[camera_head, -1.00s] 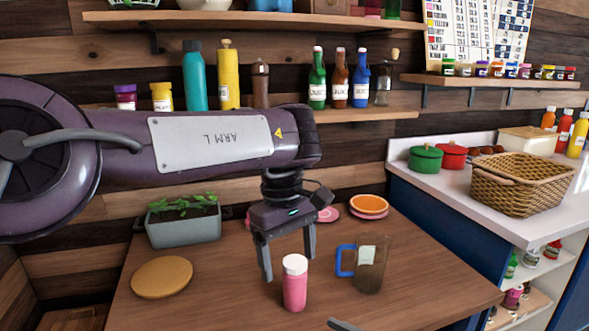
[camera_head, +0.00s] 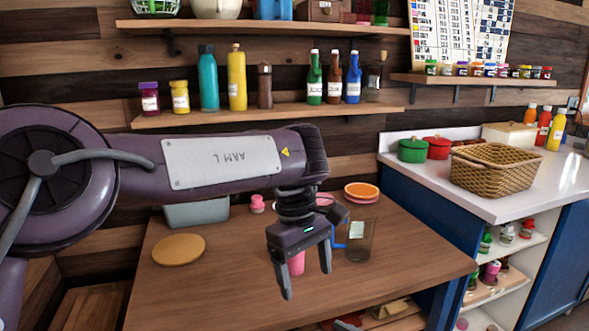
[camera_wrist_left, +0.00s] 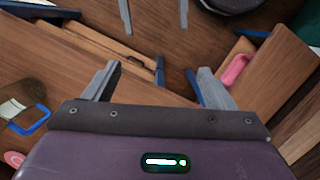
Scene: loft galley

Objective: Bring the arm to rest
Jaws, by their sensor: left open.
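My left arm (camera_head: 222,163) comes in from the left and reaches across above the wooden table (camera_head: 225,280). Its left gripper (camera_head: 306,284) points down with its fingers apart and nothing between them. In the wrist view the left gripper (camera_wrist_left: 158,72) is also open and empty. A pink bottle (camera_head: 297,264) stands on the table, partly hidden behind the gripper. A clear mug (camera_head: 358,243) with a blue handle stands just right of the gripper; it also shows at the left of the wrist view (camera_wrist_left: 22,108).
A round wooden board (camera_head: 179,249) lies at the table's left. A grey planter (camera_head: 196,213) stands behind, partly hidden by my arm. Orange plates (camera_head: 361,190) lie at the back. A counter with a wicker basket (camera_head: 495,172) is at right. Bottle shelves (camera_head: 160,121) line the wall.

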